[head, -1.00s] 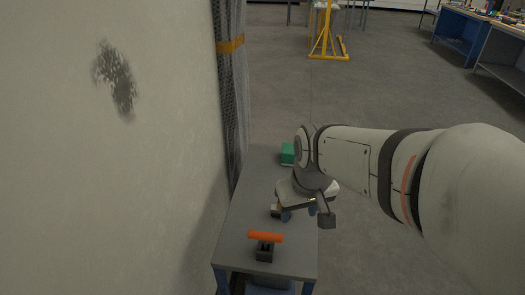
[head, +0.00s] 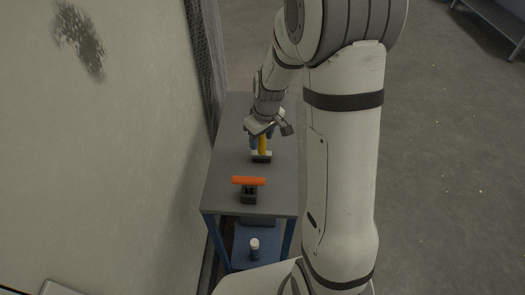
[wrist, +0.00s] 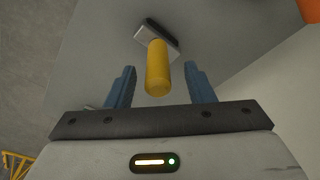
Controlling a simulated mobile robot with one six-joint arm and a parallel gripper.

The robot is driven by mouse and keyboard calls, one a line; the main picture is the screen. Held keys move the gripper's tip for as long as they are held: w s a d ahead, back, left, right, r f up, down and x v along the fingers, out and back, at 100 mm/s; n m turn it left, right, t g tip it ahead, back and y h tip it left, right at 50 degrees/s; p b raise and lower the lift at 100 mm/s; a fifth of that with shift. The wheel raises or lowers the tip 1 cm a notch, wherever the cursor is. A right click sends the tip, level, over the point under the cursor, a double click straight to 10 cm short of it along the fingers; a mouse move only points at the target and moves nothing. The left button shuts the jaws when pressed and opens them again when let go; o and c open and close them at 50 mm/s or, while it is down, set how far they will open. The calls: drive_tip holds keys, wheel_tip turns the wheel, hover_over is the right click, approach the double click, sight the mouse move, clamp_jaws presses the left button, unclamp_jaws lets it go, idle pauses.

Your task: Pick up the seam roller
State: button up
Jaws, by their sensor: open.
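The seam roller appears to be the tool with an upright yellow handle (head: 262,145) and a pale and dark head on the grey table. In the wrist view, its yellow handle (wrist: 157,72) points towards the camera, with the metal and dark head behind it. My gripper (head: 262,134) is above the tool. In the wrist view, its two blue fingers (wrist: 161,80) are apart, one on each side of the handle's near end. Gaps show between the handle and both fingers, so nothing is gripped.
An orange-handled tool with a black base (head: 249,188) stands nearer on the grey table (head: 225,160). A small white-capped bottle (head: 254,247) is on the blue lower shelf. A pale wall (head: 110,150) runs close along the table's left side.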

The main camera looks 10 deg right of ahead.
sight(261, 145)
drive_tip(key=f, duration=0.4)
drive_tip(key=shift+w, duration=0.25)
clamp_jaws()
